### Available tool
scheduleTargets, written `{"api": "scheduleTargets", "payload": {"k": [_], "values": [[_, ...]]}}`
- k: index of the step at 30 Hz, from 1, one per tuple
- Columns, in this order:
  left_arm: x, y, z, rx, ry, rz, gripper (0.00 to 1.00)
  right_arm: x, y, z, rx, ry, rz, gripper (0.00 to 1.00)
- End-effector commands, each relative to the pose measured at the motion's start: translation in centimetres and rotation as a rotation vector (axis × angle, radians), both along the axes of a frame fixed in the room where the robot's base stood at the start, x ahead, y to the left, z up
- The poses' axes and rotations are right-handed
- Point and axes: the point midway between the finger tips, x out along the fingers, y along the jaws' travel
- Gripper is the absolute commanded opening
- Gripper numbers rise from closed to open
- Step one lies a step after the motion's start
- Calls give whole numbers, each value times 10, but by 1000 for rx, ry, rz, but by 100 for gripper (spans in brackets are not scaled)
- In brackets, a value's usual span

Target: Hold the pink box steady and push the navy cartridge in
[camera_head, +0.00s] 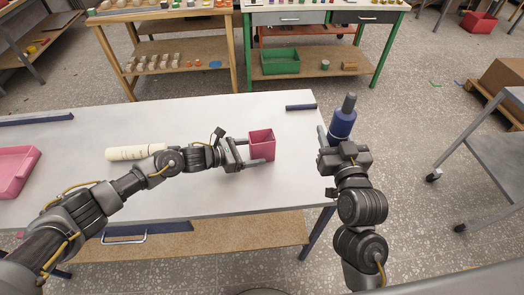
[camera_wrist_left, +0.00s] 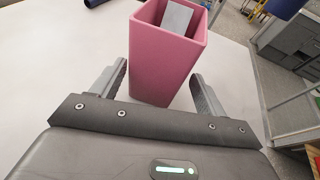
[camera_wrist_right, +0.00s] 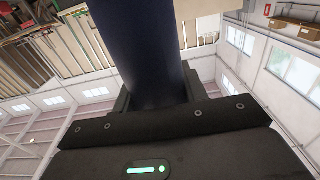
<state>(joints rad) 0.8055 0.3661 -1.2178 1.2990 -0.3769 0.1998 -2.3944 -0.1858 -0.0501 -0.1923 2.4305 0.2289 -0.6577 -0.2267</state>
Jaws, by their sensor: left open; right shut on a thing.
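The pink box (camera_head: 262,145) stands upright on the white table near its right end. In the left wrist view the pink box (camera_wrist_left: 165,62) shows an open top with a grey plate-like piece inside. My left gripper (camera_head: 262,152) is open, its fingers on either side of the box; whether they touch it I cannot tell. The navy cartridge (camera_head: 342,122) with a grey tip pointing up is held beyond the table's right edge. My right gripper (camera_head: 332,140) is shut on the cartridge, which also fills the middle of the right wrist view (camera_wrist_right: 138,45).
The white table (camera_head: 220,115) carries a cream cylinder (camera_head: 130,153) behind my left arm, a pink tray (camera_head: 14,170) at far left and a small navy bar (camera_head: 300,107) at the back right. A grey cart (camera_head: 500,150) stands at right. Floor between is clear.

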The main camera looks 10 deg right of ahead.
Motion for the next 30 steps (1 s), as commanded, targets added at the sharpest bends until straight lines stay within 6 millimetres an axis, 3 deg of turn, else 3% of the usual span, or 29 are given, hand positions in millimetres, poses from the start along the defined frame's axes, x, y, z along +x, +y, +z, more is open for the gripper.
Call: {"api": "scheduleTargets", "payload": {"k": [1, 6, 20, 29, 30], "values": [[1, -6, -10, 0, 0, -2, 74, 0, 0, -13, 0, -2, 0, 3], [5, -18, -11, 0, 0, -1, 74, 0, 0, -26, 0, -2, 1, 3], [7, -24, -9, 0, 2, 1, 74, 0, 0, -29, 0, -2, 1, 3], [7, -24, -10, 1, 2, 1, 36, 0, 0, -29, 0, -2, 1, 3], [7, -24, -10, 0, 2, 1, 54, 0, 0, -29, 0, -2, 1, 3]]}}
